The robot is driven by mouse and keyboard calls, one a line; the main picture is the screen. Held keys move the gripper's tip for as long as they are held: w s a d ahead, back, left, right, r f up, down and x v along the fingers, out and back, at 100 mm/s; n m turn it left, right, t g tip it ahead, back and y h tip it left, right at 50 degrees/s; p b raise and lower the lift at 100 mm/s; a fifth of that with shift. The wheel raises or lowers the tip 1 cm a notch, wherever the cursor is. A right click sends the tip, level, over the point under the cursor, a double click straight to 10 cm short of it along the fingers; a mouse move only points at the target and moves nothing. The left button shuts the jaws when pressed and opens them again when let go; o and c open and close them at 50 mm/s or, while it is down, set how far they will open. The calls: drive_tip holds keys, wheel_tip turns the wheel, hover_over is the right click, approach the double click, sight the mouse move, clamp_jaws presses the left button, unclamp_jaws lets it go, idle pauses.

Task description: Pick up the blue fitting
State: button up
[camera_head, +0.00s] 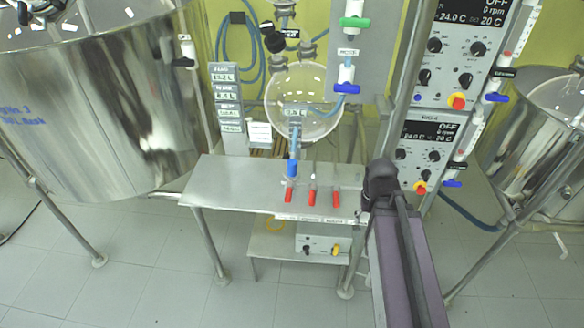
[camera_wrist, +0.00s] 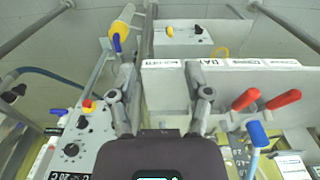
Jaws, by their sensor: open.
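The blue fitting (camera_head: 292,168) stands upright at the left of a row of red-handled valves on the steel shelf (camera_head: 228,184), with a blue hose (camera_head: 294,142) rising from its top. It also shows at the lower right of the wrist view (camera_wrist: 257,133). My gripper (camera_wrist: 165,92) is open, its two fingers apart with nothing held between them. The fitting lies outside the fingers, to their right in the wrist view. In the head view my dark arm end is right of the fitting and apart from it; the fingertips cannot be made out there.
Red handles (camera_head: 312,198) stick out near the fitting along the shelf's front. Control boxes (camera_head: 430,148) with knobs stand close on the right. A large steel tank (camera_head: 100,110) is at left, a round glass flask (camera_head: 303,95) behind the shelf. A small knobbed box (camera_head: 322,245) sits below.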

drive_tip(key=shift+o, duration=0.7)
drive_tip(key=shift+w+a, duration=0.1)
drive_tip(key=w+a+f+m+t+h+b, duration=0.1)
drive_tip(key=w+a+h+b, duration=0.1)
drive_tip(key=w+a, duration=0.2)
drive_tip(key=w+a+m+t+h+b, duration=0.1)
drive_tip(key=w+a+m+h+b, duration=0.1)
drive_tip(key=w+a, duration=0.2)
drive_tip(key=w+a+f+m+t+h+b, duration=0.1)
drive_tip(key=w+a+m+h+b, duration=0.1)
drive_tip(key=w+a, duration=0.2)
drive_tip(key=shift+a+f+h, duration=0.3)
drive_tip(key=shift+h, duration=0.1)
drive_tip(key=w+a+t+b, duration=0.1)
drive_tip(key=a, duration=0.2)
drive_tip(key=w+a+m+t+h+b, duration=0.1)
drive_tip(key=a, duration=0.2)
drive_tip(key=w+a+r+m+t+b, duration=0.1)
drive_tip(key=a, duration=0.2)
drive_tip(key=shift+w+a+r+h, duration=0.1)
drive_tip(key=shift+w+a+h, duration=0.15)
drive_tip(key=shift+a+h, duration=0.15)
drive_tip(key=a+r+m+t+h+b, duration=0.1)
drive_tip(key=a+r+m+t, duration=0.1)
drive_tip(key=a, duration=0.7)
drive_tip(key=shift+w+a+r+t+b, duration=0.15)
drive_tip(key=shift+w+a+t+b, duration=0.2)
drive_tip(key=shift+t, duration=0.35)
